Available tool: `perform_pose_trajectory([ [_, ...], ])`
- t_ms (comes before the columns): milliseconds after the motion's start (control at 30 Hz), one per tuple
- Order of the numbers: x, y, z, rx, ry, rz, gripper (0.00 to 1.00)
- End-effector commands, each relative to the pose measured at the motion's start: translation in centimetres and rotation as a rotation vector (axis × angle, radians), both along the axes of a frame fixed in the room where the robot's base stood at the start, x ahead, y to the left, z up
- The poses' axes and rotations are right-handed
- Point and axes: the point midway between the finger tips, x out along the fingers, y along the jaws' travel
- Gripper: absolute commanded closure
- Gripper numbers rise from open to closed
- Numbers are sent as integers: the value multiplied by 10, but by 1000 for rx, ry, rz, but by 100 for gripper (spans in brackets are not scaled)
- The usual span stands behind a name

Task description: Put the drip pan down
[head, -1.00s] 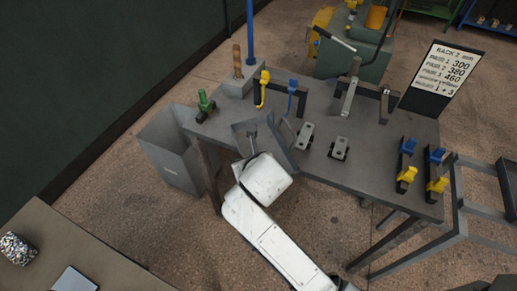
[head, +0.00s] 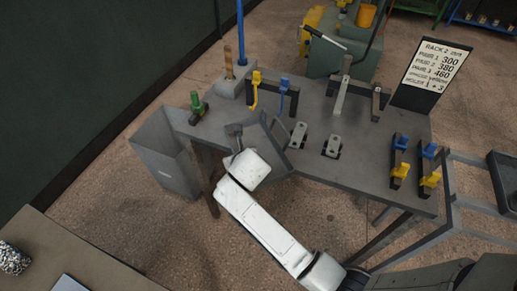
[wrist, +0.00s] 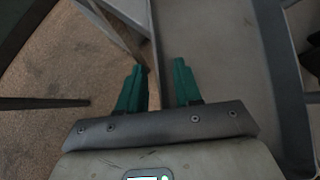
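The drip pan (head: 273,143) is a shallow grey tray at the near edge of the rack table in the head view. It looks tilted there, and I cannot tell whether its whole base rests on the table. In the wrist view its flat floor (wrist: 215,45) and raised right rim (wrist: 280,60) show ahead. My gripper (head: 236,132) is at the pan's left side in the head view. Its green fingers (wrist: 160,88) stand apart with a clear gap, near the pan's left edge. I cannot tell whether they touch it.
A sign (head: 434,75) stands behind. Another bench (head: 45,245) is at the lower left.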

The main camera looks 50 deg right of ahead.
Motion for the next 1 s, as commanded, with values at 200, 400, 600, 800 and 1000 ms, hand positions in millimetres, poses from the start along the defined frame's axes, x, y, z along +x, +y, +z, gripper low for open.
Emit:
perform_pose_trajectory([
  [200, 0, 0, 0, 0, -1, -1, 70],
  [400, 0, 0, 0, 0, -1, -1, 89],
  [600, 0, 0, 0, 0, -1, -1, 100],
  [800, 0, 0, 0, 0, -1, -1, 100],
  [1000, 0, 0, 0, 0, -1, -1, 100],
])
